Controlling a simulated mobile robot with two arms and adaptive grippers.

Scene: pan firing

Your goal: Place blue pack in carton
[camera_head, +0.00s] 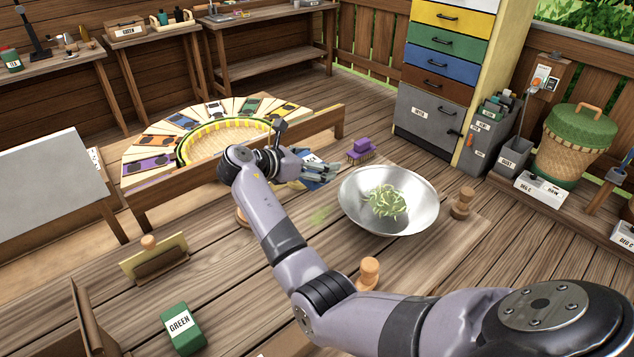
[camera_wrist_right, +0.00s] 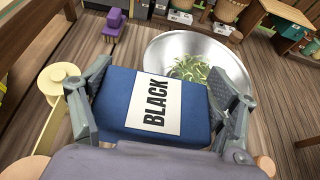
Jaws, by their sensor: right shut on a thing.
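The blue pack (camera_wrist_right: 115,105) has a white label reading BLACK. My right gripper (camera_wrist_right: 158,95) is shut on it, with one finger along each side. In the head view the right gripper (camera_head: 322,172) is left of the metal pan, and the blue pack (camera_head: 316,183) shows only partly behind its fingers. A brown open-looking box (camera_head: 92,325), cut off at the lower left of the head view, may be the carton; its inside is hidden. My left gripper is not in view.
A metal pan (camera_head: 352,205) holding green shreds stands right of the gripper. A purple brush (camera_head: 361,149) is behind it. A green pack (camera_head: 182,328) labelled GREEN lies at the front left, near a wooden-knobbed holder (camera_head: 153,262). Bare planks lie between them.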

